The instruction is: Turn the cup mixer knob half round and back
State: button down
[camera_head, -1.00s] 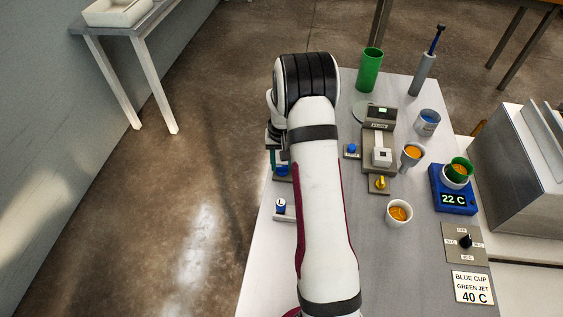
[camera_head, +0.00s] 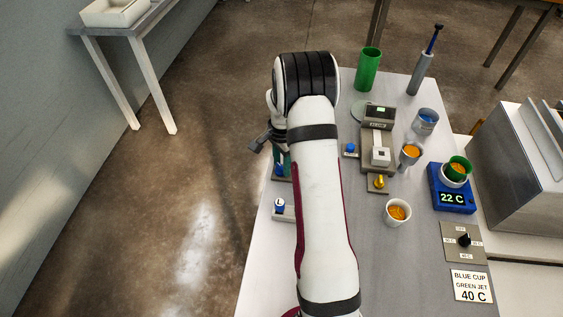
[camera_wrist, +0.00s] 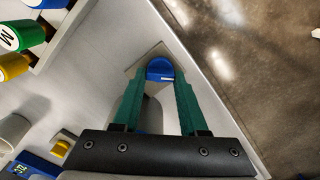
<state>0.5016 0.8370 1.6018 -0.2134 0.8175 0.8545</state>
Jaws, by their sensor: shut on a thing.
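A blue knob (camera_wrist: 160,70) sits on a grey plate (camera_wrist: 146,62) near the table's edge in the wrist view. My gripper (camera_wrist: 158,80) has its two green fingers on either side of the knob, shut on it. In the head view the blue knob (camera_head: 281,170) shows at the left table edge, below my gripper's dark hand, with my arm covering much of the area around it. I cannot read a label that marks it as the cup mixer.
Another blue-topped control (camera_head: 280,206) stands nearer on the left edge. Right of my arm are a yellow knob (camera_head: 379,182), a white cup of orange liquid (camera_head: 398,221) and a blue heater (camera_head: 456,201) reading 22 C. Green and yellow capped items (camera_wrist: 20,40) show in the wrist view.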

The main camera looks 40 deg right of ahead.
jog(key=m, duration=0.4)
jog(key=shift+s, duration=0.1)
jog(key=shift+m, duration=2)
jog(key=shift+c, duration=2.2)
grip_release()
notch_tip(320, 180, up, 16)
